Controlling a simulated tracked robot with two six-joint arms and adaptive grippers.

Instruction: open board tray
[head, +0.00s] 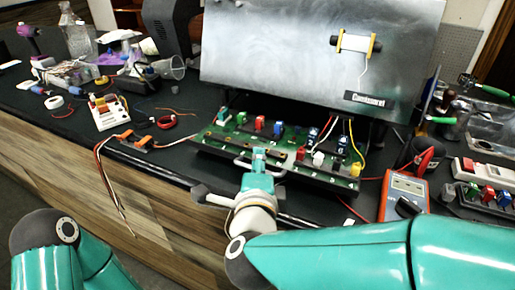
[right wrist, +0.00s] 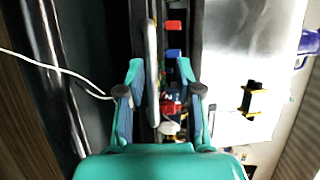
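The board tray (head: 335,183) holds a green circuit board (head: 236,131) with coloured connectors and wires, in front of and below an upright metal panel (head: 300,50). A pale bar handle (head: 285,172) is at the tray's front edge. My right gripper (head: 259,158) is at this handle, its fingers pointing toward the board. In the right wrist view my right gripper (right wrist: 160,92) has its fingers spread apart, with the handle bar (right wrist: 152,75) running between them, nearer the left finger. Contact with the bar cannot be told. My left gripper is outside the head view; only my left arm shows.
An orange multimeter (head: 403,195) lies right of the tray. A connector block (head: 485,185) is at the far right. The bench's front edge runs close below the tray.

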